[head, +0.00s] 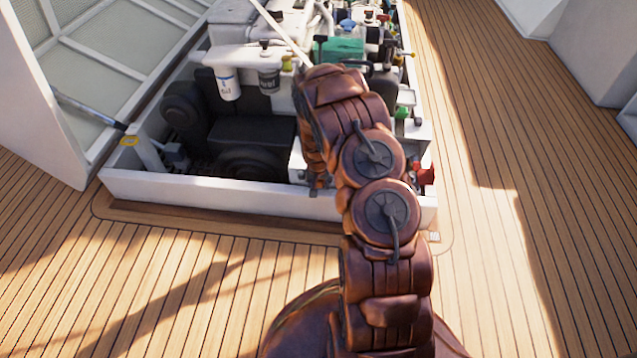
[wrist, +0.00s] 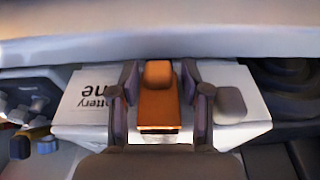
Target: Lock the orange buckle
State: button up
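The orange buckle (wrist: 158,100) is in the middle of the wrist view, on a white battery box (wrist: 85,100) with dark lettering that reads upside down. The buckle has a rounded upper part and a brighter lower edge. My gripper (wrist: 160,72) is open, with one dark finger on each side of the buckle. A narrow gap shows on the right side; on the left the finger is very close, and I cannot tell if it touches. In the head view my copper arm hides the buckle and my fingertips.
A grey rounded piece (wrist: 230,103) sits right of the right finger. A pale edge (wrist: 160,38) crosses above the box. In the head view the white hatch rim (head: 220,190) surrounds the engine, and an open lid (head: 60,110) stands left. The wooden deck (head: 500,230) is clear.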

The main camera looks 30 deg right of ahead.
jog(key=shift+o, duration=0.2)
jog(key=v, duration=1.2)
jog(key=shift+d, duration=0.1)
dwell(0.6)
jog(key=s+a+r+n+g+p, duration=0.1)
jog(key=s+a+r+p, duration=0.5)
jog(key=r, duration=0.8)
jog(key=s+a+r+n+y+p, duration=0.1)
jog(key=s+a+r+n+p, duration=0.2)
jog(key=r+p, duration=0.8)
jog(key=s+a+r+g+p, duration=0.1)
jog(key=s+a+r+p, duration=0.45)
jog(key=r, duration=1.05)
jog(key=s+a+r+n+g+p, duration=0.1)
jog(key=s+a+r+p, duration=0.3)
jog(key=s+r+p, duration=0.5)
jog(key=s+a+r+n+p, duration=0.3)
jog(key=s+a+r+p, duration=0.2)
jog(key=s+r, duration=0.8)
jog(key=shift+s+r+g+y+p, duration=0.2)
jog(key=shift+r+g+y+p, duration=0.2)
jog(key=shift+r+p, duration=1.65)
